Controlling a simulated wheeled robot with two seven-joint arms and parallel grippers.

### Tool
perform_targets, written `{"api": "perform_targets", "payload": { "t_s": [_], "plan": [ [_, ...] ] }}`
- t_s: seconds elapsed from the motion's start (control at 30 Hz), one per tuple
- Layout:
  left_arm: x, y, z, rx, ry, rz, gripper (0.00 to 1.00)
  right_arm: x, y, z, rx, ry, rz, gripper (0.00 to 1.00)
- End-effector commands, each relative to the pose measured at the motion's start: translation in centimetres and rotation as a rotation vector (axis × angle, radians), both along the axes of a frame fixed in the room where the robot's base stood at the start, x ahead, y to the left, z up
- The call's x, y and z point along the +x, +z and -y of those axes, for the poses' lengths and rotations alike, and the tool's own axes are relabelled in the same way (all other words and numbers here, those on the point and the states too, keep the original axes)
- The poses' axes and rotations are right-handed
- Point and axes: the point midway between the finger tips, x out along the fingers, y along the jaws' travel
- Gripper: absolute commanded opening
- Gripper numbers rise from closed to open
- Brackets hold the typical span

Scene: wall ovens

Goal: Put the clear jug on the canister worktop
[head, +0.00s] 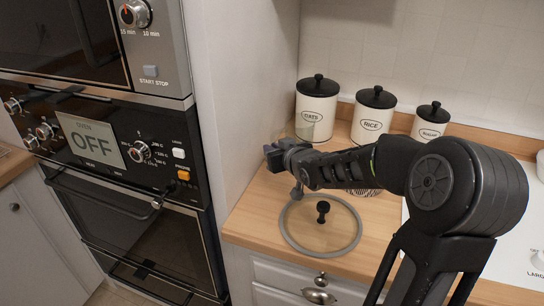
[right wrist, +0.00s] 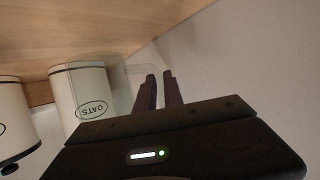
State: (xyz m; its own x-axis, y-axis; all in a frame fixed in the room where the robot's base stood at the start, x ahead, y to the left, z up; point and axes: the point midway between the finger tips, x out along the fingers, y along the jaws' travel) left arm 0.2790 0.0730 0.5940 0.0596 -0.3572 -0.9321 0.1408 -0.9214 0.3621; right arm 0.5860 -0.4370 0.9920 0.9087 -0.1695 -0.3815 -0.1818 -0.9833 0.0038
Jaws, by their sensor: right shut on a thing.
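The clear jug (head: 304,128) shows faintly in the head view, just behind my right gripper and in front of the OATS canister. In the right wrist view the clear jug (right wrist: 118,82) overlaps the OATS canister, with its base end near the wood. My right gripper (head: 280,153) is over the back left of the canister worktop (head: 262,205). Its fingers (right wrist: 159,80) are close together, shut on the jug; the exact grip is hard to see. I cannot tell whether the jug touches the worktop. My left gripper is not in view.
The OATS canister (head: 317,108), RICE canister (head: 373,116) and SUGAR canister (head: 431,121) stand along the back wall. A glass lid with a black knob (head: 322,222) lies at the worktop's front. The tall oven cabinet (head: 236,90) borders the left side.

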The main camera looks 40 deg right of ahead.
Motion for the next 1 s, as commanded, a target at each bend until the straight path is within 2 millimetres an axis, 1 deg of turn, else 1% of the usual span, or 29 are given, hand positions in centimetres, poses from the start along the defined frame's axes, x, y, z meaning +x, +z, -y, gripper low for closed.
{"api": "perform_targets", "payload": {
  "t_s": [0.03,0.1,0.17,0.43,0.6,0.63,0.7,0.73,1.0],
  "plan": [
    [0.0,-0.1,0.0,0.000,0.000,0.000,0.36,0.0,-1.0,0.0,0.001,-0.001,-0.003,0.00],
    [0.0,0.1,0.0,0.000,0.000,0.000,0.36,0.1,-1.7,0.0,0.000,0.000,-0.002,0.00],
    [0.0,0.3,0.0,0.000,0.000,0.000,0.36,0.3,-2.0,-0.2,0.000,-0.001,0.000,0.00],
    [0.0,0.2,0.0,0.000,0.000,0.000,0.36,0.3,-2.1,-0.2,-0.002,-0.001,0.003,0.00],
    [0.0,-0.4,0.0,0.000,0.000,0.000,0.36,0.3,-2.6,-0.2,-0.002,-0.001,0.003,0.00],
    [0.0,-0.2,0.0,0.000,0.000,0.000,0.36,0.3,-2.5,-0.2,-0.001,-0.002,0.001,0.14],
    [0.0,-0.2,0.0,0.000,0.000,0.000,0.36,0.3,-2.5,-0.2,-0.001,-0.002,0.001,0.20],
    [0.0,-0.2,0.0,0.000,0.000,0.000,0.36,0.3,-2.5,-0.2,-0.001,-0.002,0.001,0.21],
    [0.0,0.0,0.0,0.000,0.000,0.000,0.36,0.3,-2.4,-0.2,-0.001,-0.002,0.001,0.21]
  ]
}}
